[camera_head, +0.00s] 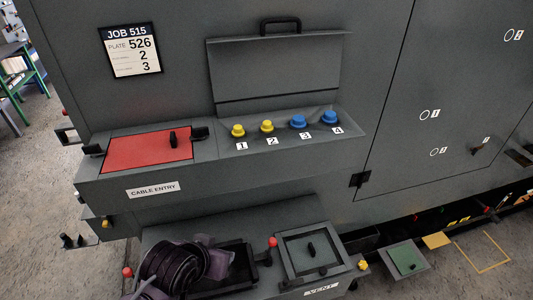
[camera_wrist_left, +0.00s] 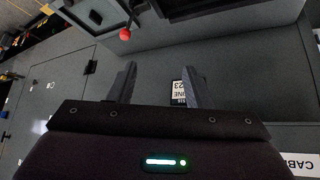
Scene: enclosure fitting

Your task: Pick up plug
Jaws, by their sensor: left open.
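Two yellow plugs (camera_head: 238,131) and (camera_head: 267,126) and two blue plugs (camera_head: 298,122) and (camera_head: 329,117) stand in a row on the ledge of the grey enclosure, above labels 1 to 4, in the head view. My left gripper (camera_wrist_left: 158,84) shows in the left wrist view with its two dark fingers apart and nothing between them. It faces a grey panel with a small printed label (camera_wrist_left: 178,94) behind the fingers. No plug is visible in the wrist view.
A red plate (camera_head: 147,153) with black clamps sits left of the plugs, above the CABLE ENTRY label (camera_head: 152,190). A raised lid (camera_head: 280,70) stands behind the plugs. A red knob (camera_wrist_left: 125,34) shows in the wrist view.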

